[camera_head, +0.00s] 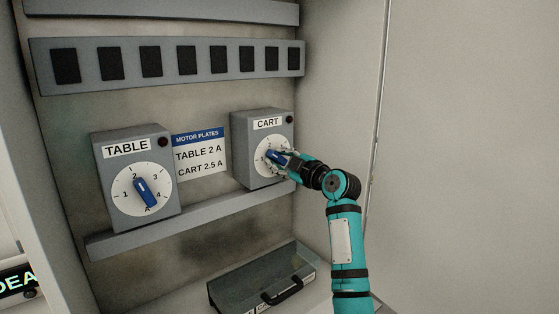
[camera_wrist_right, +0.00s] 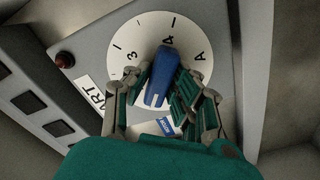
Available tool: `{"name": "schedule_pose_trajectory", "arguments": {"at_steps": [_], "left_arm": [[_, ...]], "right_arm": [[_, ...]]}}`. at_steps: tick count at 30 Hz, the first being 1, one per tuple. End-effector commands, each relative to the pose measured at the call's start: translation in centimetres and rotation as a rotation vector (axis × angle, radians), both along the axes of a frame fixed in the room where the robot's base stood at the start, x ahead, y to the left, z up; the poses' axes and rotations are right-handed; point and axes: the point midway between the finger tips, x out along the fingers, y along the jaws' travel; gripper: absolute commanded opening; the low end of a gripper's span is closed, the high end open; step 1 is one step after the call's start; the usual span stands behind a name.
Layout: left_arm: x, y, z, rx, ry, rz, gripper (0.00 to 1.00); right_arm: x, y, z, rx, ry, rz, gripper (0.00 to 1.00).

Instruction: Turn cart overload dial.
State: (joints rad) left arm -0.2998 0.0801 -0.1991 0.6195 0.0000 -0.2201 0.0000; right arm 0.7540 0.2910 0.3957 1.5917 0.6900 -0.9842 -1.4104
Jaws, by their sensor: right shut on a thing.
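The cart overload box (camera_head: 240,150) is on the right of the panel, with a white dial face and a blue knob (camera_head: 275,156). My right gripper (camera_head: 284,160) is at this knob, its fingers shut on it. In the right wrist view the knob (camera_wrist_right: 162,75) sits between the two fingers (camera_wrist_right: 166,88). The knob's upper end there lies by a mark that looks like 4, on the white dial face (camera_wrist_right: 185,35); an A is to its right. The gripper hides part of the dial. My left gripper is not in view.
A table overload box (camera_head: 107,165) with its own blue knob (camera_head: 146,192) stands to the left. Between them a motor plate sign (camera_head: 201,154) reads TABLE 2 A, CART 2.5 A. A grey case (camera_head: 235,290) lies below. The cabinet wall (camera_head: 340,90) rises at right.

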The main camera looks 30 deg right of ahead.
Motion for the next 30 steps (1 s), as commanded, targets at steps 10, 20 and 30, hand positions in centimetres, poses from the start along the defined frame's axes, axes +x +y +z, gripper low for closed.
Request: {"name": "schedule_pose_trajectory", "arguments": {"at_steps": [10, 20, 30], "left_arm": [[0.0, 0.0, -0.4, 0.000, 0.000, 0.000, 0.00], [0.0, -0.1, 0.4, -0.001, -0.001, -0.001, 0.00], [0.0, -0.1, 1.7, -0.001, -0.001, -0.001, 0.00]], "right_arm": [[0.0, 0.0, -0.3, 0.233, 0.025, -0.001, 0.00], [0.0, 0.0, -0.2, 0.546, 0.051, 0.000, 0.00], [0.0, 0.0, -0.2, 0.862, 0.076, -0.002, 0.00]]}}
